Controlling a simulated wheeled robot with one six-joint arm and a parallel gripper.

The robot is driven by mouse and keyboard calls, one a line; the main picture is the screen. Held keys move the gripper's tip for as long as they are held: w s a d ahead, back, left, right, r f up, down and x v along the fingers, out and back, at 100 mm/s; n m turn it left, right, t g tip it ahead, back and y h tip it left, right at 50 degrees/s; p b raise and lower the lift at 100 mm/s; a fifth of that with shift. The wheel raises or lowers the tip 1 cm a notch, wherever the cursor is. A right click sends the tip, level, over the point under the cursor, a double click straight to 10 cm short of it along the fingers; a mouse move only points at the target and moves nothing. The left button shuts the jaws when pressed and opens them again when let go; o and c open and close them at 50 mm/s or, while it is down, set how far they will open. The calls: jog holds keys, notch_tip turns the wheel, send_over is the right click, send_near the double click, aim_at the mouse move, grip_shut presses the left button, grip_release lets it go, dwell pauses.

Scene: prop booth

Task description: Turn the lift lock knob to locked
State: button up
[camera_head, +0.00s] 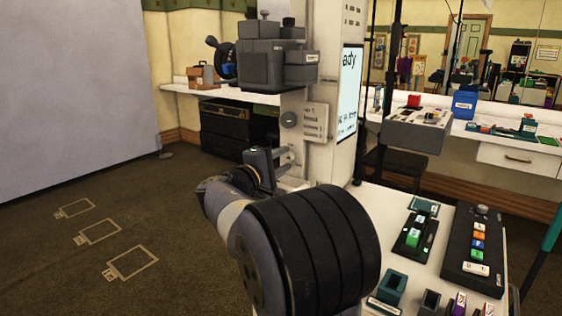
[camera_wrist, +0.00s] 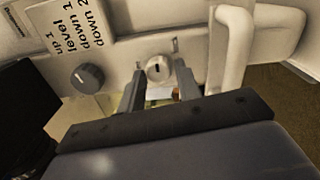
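A small pale round knob (camera_wrist: 158,69) with a short dark mark on its face is on the cream panel in the wrist view; I take it to be the lift lock knob. No lettering beside it is readable. My gripper (camera_wrist: 159,78) is open, its two dark fingers pointing at the panel with the knob between their tips. A gap shows on each side of the knob. In the head view my gripper (camera_head: 283,160) is at the white column, below a grey knob and label plate, and the pale knob is hidden there.
A larger grey knob (camera_wrist: 87,78) sits left of my fingers, under a label plate (camera_wrist: 85,25) reading up 1, level, down 1, down 2. A pale upright handle (camera_wrist: 230,50) stands close on the right. A control desk (camera_head: 385,210) with button boxes lies right of my arm.

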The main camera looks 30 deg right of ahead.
jog(key=o, duration=0.3)
jog(key=p+v, duration=0.1)
jog(key=v, duration=1)
jog(key=shift+d, duration=0.1)
jog(key=b+x, duration=0.1)
jog(key=x, duration=0.9)
jog(key=shift+w+d, duration=0.15)
jog(key=shift+d, duration=0.15)
jog(key=shift+r, duration=0.1)
